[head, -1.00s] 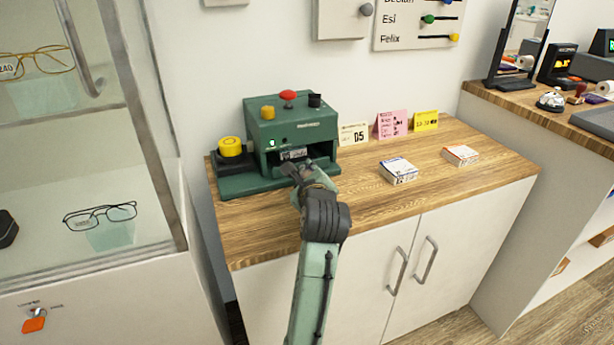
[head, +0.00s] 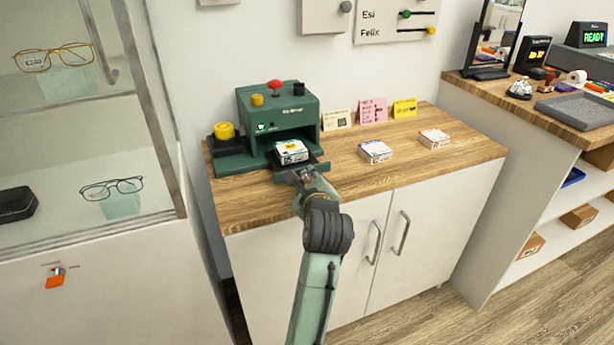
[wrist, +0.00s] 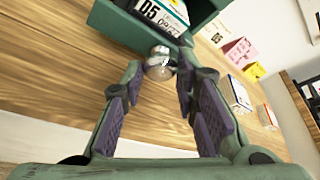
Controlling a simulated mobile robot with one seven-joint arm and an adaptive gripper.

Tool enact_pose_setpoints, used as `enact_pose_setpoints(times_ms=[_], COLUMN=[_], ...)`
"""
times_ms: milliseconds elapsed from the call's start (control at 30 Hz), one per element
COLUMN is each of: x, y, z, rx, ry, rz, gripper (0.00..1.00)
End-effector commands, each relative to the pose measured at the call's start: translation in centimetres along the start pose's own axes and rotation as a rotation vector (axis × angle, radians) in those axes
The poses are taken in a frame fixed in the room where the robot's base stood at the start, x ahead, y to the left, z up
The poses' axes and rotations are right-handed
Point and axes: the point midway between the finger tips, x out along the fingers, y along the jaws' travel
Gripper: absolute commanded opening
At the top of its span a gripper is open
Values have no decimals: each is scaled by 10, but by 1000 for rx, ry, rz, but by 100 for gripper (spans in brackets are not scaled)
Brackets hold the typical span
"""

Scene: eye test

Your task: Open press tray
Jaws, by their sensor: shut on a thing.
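The green press (head: 292,112) stands at the left end of the wooden counter, with a red button (head: 275,88) on top and a green light on its front. Its tray (head: 319,164) is slid out at the front, and a white box (head: 291,151) lies in it. My gripper (head: 294,178) is at the tray's front edge.
A yellow button (head: 225,131) on a dark base stands left of the press. Two small boxes (head: 375,152) (head: 434,138) and several cards (head: 373,110) stand to the right. A glass display case (head: 90,110) is close on the left. The counter's front right is clear.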

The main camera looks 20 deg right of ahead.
Motion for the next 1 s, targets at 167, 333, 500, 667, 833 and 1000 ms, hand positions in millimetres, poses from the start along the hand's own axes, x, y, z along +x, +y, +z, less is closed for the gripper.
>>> enact_pose_setpoints(times_ms=[167, 333, 500, 667, 833, 1000], x=[-1, -1, 0, 0, 0, -11], y=[0, 0, 0, 0, 0, -1], z=[0, 0, 0, 0, 0, 0], rx=[-1, -1, -1, 0, 0, 0], ry=[-2, -2, -1, -1, -1, -1], rz=[-1, -1, -1, -1, -1, -3], gripper=[0, 31, 42, 48, 48, 48])
